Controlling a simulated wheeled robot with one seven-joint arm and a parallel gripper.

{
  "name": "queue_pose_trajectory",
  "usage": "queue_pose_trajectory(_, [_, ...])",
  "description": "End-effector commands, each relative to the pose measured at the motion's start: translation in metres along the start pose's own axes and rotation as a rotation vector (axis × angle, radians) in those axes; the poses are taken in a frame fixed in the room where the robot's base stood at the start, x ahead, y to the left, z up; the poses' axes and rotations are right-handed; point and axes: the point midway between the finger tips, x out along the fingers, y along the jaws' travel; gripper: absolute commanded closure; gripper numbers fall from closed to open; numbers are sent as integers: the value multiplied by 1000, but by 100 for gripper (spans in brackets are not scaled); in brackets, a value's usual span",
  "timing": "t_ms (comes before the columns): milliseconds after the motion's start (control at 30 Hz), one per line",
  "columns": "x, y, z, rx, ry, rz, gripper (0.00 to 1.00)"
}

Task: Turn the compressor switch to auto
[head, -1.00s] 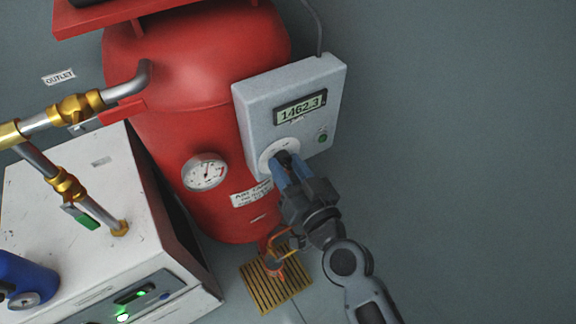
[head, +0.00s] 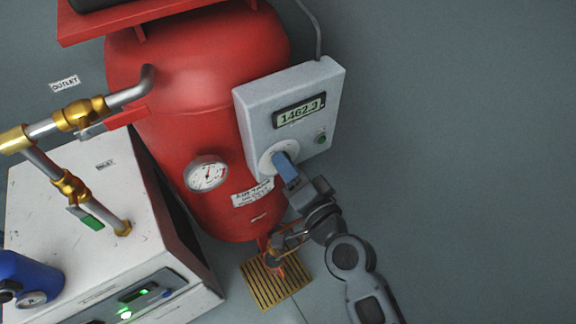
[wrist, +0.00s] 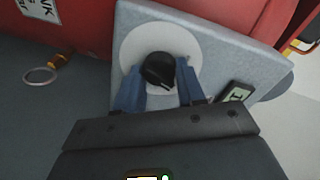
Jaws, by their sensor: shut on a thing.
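The compressor switch is a black knob (wrist: 158,70) on a round white dial plate (wrist: 135,42), seen in the wrist view. The plate also shows in the head view (head: 266,162), low on the front of the grey control box (head: 255,112). My gripper (head: 281,160) is at the dial, and its blue fingers are shut on the knob. In the wrist view my gripper (wrist: 160,88) has one finger on each side of the knob. In the head view the fingers hide the knob, and its dial markings cannot be read.
The red tank (head: 185,120) with a gauge (head: 207,173) stands left of the box. A white unit (head: 60,190) with brass piping is further left. The wall at right is clear.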

Motion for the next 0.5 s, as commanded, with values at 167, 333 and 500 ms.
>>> queue_pose_trajectory(167, [0, 1, -1, 95, -6, 4, 92])
queue_pose_trajectory(333, [0, 2, -1, 153, -9, 5, 92])
queue_pose_trajectory(500, [0, 2, -1, 178, -11, 5, 92])
